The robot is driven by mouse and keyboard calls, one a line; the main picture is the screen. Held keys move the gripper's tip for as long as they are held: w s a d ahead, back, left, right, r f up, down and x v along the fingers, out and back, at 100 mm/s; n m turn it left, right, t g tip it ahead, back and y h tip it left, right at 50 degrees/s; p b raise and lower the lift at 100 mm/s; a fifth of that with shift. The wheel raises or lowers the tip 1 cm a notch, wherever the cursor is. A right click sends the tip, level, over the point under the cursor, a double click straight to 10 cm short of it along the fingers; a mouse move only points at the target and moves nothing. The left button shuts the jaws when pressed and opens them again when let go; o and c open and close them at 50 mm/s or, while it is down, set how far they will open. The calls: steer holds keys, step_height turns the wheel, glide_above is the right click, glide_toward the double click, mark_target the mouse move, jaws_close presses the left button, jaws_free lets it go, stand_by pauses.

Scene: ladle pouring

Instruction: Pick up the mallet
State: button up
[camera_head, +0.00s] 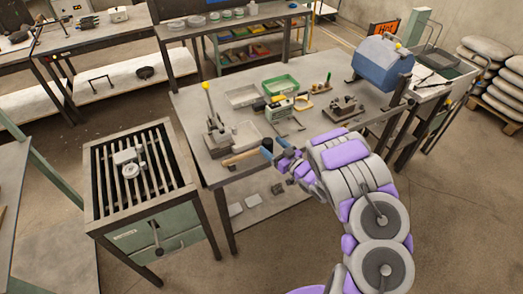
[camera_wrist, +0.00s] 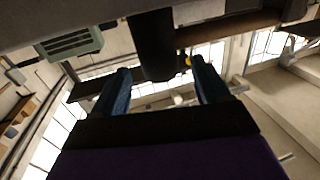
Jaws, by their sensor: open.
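The mallet (camera_head: 243,158) lies at the near-left edge of the workbench, its wooden handle pointing left. In the wrist view its black head (camera_wrist: 152,40) shows between the two fingers in the picture, with the brown handle (camera_wrist: 228,30) running off to the right. My gripper (camera_head: 268,150) is at the head end of the mallet, by the bench's front edge. In the wrist view the blue fingers of my gripper (camera_wrist: 163,82) stand apart on either side of the head's lower end. I cannot tell whether they touch it. The head is largely hidden in the head view.
The workbench (camera_head: 190,103) also holds a lever press (camera_head: 215,130), a grey tray (camera_head: 245,134), a green tray (camera_head: 281,85), a vise (camera_head: 344,107) and a blue machine (camera_head: 382,63). A slatted table (camera_head: 187,215) stands to the left. Floor is clear in front.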

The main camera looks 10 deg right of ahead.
mark_target(264, 139)
steer(key=b+x, duration=0.1)
steer(key=x, duration=0.4)
steer(key=shift+w+a, duration=0.2)
steer(key=shift+w, duration=0.15)
jaws_close()
stand_by(0.4)
